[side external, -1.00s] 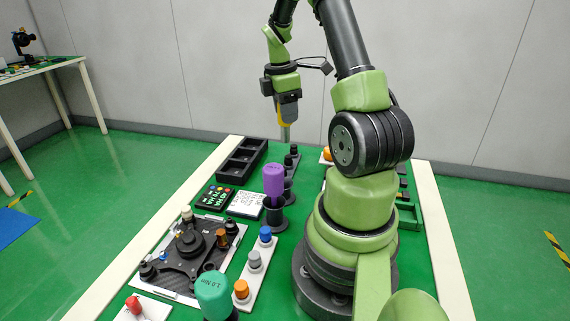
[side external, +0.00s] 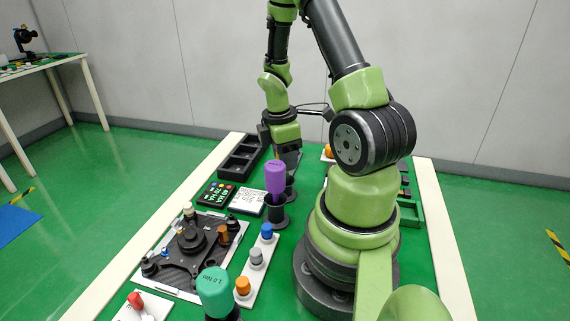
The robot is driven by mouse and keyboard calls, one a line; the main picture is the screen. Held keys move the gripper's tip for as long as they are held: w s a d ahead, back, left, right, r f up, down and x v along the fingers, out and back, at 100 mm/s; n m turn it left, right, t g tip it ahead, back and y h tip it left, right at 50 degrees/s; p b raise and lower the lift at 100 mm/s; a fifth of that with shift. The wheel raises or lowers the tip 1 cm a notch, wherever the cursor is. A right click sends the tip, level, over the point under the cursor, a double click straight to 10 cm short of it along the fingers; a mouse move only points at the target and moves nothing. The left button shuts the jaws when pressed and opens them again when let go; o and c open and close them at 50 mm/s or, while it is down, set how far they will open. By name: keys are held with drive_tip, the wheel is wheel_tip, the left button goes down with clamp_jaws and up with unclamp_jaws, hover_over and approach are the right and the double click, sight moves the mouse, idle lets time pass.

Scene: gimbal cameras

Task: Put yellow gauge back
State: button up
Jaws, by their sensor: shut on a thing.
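My gripper (side external: 288,150) is low over the far middle of the table, behind the purple-handled tool, and shut on the yellow gauge. The gauge is mostly hidden by the gripper and purple handle; a greyish part (side external: 292,162) shows below the jaws. A black round holder (side external: 291,185) stands directly below it, partly hidden by the purple tool. I cannot tell whether the gauge's lower end is inside this holder or above it.
The purple-handled tool (side external: 275,178) stands upright in a black holder (side external: 276,214), close in front of my gripper. A black compartment tray (side external: 242,157) lies to the left. A teal-handled tool (side external: 214,290) and a carbon plate assembly (side external: 190,252) are nearer the camera.

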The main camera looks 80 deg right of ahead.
drive_tip(key=shift+f, duration=1.05)
drive_tip(key=o, duration=0.9)
drive_tip(key=shift+f, duration=0.1)
drive_tip(key=shift+o, duration=0.2)
drive_tip(key=r, duration=0.4)
drive_tip(key=w+r, duration=0.1)
drive_tip(key=r, duration=0.3)
drive_tip(key=a+r, duration=0.1)
drive_tip(key=r, duration=0.3)
drive_tip(key=shift+w+r, duration=0.1)
drive_tip(key=shift+w, duration=0.05)
drive_tip(key=s+a+r+m+t+y, duration=0.1)
drive_tip(key=a+r+m+t, duration=0.3)
drive_tip(key=a, duration=0.6)
drive_tip(key=s+a+r+m+t+y, duration=0.1)
drive_tip(key=a+r+m+t, duration=0.3)
drive_tip(key=a+r+m, duration=0.2)
drive_tip(key=a+r, duration=0.2)
drive_tip(key=a, duration=0.2)
drive_tip(key=shift+s+a+r+m+y, duration=0.2)
drive_tip(key=shift+s+r+m+y, duration=0.1)
drive_tip(key=shift+m+y, duration=0.1)
